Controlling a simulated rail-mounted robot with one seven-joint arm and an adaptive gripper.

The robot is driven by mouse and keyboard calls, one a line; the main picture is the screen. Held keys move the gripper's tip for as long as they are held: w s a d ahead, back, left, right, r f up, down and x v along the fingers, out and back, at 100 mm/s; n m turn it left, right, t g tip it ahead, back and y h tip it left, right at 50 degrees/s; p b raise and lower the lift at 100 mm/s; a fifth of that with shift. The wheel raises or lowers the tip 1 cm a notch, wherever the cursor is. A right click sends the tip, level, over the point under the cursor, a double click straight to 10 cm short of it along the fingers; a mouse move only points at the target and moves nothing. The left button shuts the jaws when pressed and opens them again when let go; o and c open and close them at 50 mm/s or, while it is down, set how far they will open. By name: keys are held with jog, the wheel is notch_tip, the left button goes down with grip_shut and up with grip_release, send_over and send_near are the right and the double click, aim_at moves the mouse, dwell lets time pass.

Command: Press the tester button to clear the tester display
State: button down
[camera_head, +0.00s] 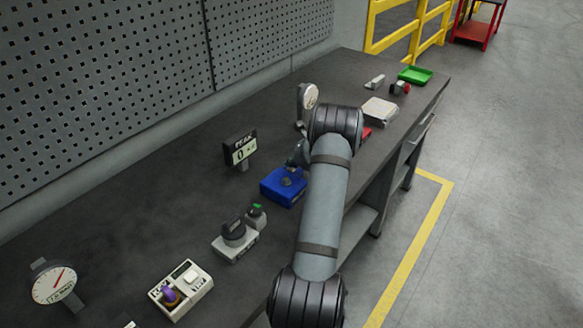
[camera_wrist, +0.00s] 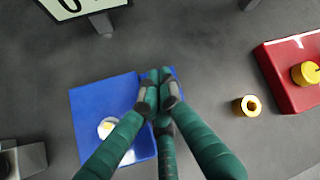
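A dark display stand with a white panel reading PEAK and 0 (camera_head: 241,152) stands on the bench; part of its panel shows at the top of the wrist view (camera_wrist: 80,8). A blue box (camera_head: 278,193) sits to its right; it also shows in the wrist view (camera_wrist: 100,98), with a pale round spot on top. A beige box (camera_head: 181,290) with a small dark screen and a purple knob is at the front left. I cannot tell which part is the tester button. My gripper (camera_wrist: 162,78) has its green fingers together over the blue box, with nothing visible between them.
A red block with a yellow knob (camera_wrist: 292,72) and a small yellow ring (camera_wrist: 246,105) lie to the right in the wrist view. A grey unit with a dark knob (camera_head: 235,238), gauges (camera_head: 54,285) and a green tray (camera_head: 415,75) are on the bench. A perforated wall (camera_head: 105,75) runs behind.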

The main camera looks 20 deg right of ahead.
aim_at(292, 169)
dwell(0.3)
jog(key=shift+r+p, duration=0.5)
jog(key=shift+r, duration=0.35)
jog(key=shift+r+p, duration=1.8)
jog(key=shift+r, duration=0.75)
jog(key=shift+r, duration=0.1)
